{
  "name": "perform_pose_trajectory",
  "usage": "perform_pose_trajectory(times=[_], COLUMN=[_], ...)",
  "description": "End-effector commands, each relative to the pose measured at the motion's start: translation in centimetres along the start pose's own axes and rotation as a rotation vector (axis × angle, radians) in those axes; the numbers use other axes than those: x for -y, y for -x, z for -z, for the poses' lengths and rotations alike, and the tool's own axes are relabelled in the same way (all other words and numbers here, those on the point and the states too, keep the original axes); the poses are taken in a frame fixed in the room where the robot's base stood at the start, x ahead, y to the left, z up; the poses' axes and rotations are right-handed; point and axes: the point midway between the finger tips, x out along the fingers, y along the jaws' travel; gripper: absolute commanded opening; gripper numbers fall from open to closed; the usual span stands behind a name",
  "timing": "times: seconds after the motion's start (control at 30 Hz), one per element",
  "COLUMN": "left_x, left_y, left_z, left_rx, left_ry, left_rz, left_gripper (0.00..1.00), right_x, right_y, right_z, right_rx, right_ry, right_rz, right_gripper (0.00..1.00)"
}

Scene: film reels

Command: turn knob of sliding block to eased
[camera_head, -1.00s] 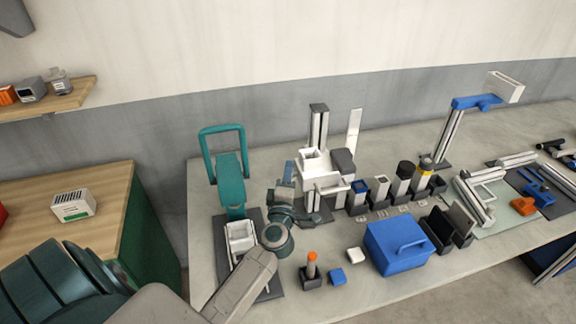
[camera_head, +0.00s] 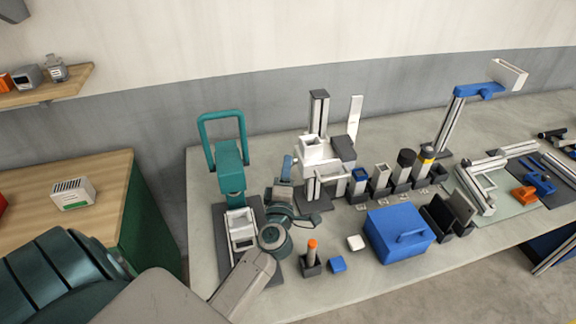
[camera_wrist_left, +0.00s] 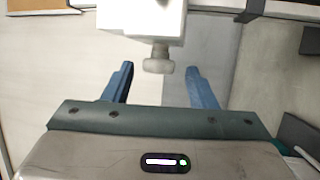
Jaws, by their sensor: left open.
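The white sliding block (camera_head: 312,150) sits on the upright metal column (camera_head: 318,112) near the middle of the bench. In the left wrist view the block (camera_wrist_left: 142,18) is at the top, and its grey knob (camera_wrist_left: 158,58) points toward me. My left gripper (camera_head: 286,168) is just left of the block in the head view. Its two blue fingers (camera_wrist_left: 155,88) are open and empty. The knob lies ahead, between the lines of the fingers, and appears clear of both. The knob is not discernible in the head view. My right gripper is not seen.
A teal press (camera_head: 230,165) stands left of my gripper. Several small holders stand right of the column. A blue box (camera_head: 392,238), an orange-topped peg (camera_head: 312,248) and a small blue block (camera_head: 337,264) lie nearer the front edge.

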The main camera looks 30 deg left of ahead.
Motion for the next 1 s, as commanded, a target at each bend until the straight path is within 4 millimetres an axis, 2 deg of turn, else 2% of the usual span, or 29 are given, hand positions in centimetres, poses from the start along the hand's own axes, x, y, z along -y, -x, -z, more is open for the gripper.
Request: perform_pose_trajectory(times=[0.03,0.2,0.4,1.0], left_x=[0.5,0.4,0.2,0.0], left_y=[1.4,4.7,6.9,7.3], left_z=[0.0,0.0,0.0,0.0], left_rx=[0.0,0.0,-0.001,0.0], left_ry=[0.002,0.001,0.0,-0.001], left_rz=[0.003,0.002,0.0,0.0], left_gripper=[0.52,0.52,0.52,0.52], right_x=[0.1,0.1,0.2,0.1], right_y=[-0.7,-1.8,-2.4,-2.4], right_z=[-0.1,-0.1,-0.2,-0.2], right_rx=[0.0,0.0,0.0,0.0], right_ry=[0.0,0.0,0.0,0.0], right_rz=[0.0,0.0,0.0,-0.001], right_gripper=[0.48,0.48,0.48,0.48])
